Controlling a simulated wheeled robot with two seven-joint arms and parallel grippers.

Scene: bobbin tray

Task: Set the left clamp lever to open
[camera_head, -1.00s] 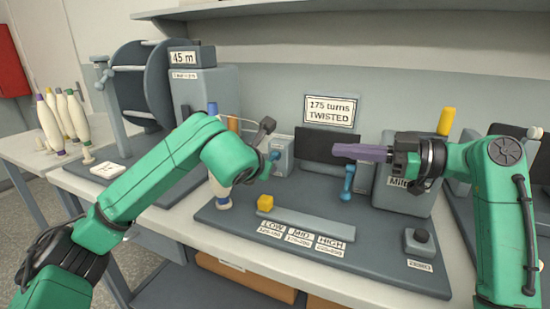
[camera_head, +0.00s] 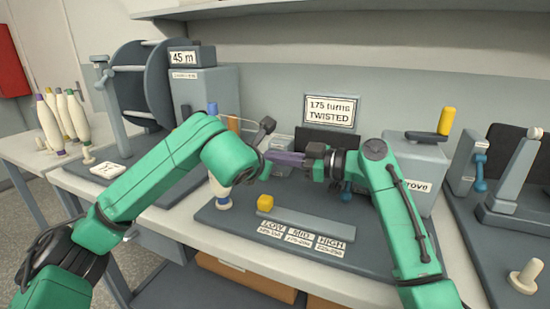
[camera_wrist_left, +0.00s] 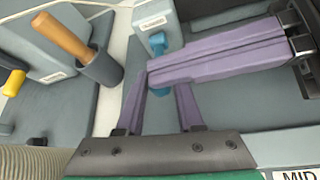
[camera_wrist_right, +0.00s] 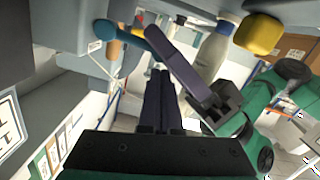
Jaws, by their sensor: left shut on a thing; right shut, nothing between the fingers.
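The left clamp lever is blue and shows in the left wrist view (camera_wrist_left: 158,42) on its labelled grey block (camera_wrist_left: 155,18). It also shows in the right wrist view (camera_wrist_right: 128,38), beside a purple left fingertip. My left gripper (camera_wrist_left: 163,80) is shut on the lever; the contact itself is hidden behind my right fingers. In the head view my arms hide the lever. My right gripper (camera_head: 272,156) is shut and empty. Its purple fingers reach leftward across the front of the clamp, very close to my left fingers; whether they touch I cannot tell.
A second blue lever (camera_head: 346,191) is partly hidden below my right gripper. A grey box with a yellow-handled crank (camera_head: 447,121) is behind my right arm.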

